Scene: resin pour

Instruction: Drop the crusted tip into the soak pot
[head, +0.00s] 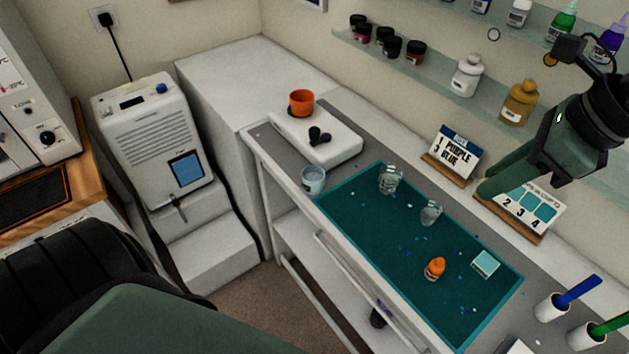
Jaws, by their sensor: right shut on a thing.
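My right gripper (566,48) is raised at the upper right, in front of the wall shelves. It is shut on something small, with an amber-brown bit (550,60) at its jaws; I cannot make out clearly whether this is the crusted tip. No pot is plainly marked as the soak pot. A clear glass jar (313,181) stands at the left end of the bench by the teal mat, and an orange pot (301,102) stands farther back. My right gripper is well apart from both. My left gripper is out of view.
The teal mat (350,215) bears two clear cups (390,180) (431,213), an orange bottle (434,268) and a pale square (485,263). Card stands (453,153) line the back. White holders (552,307) with blue and green sticks stand at the right.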

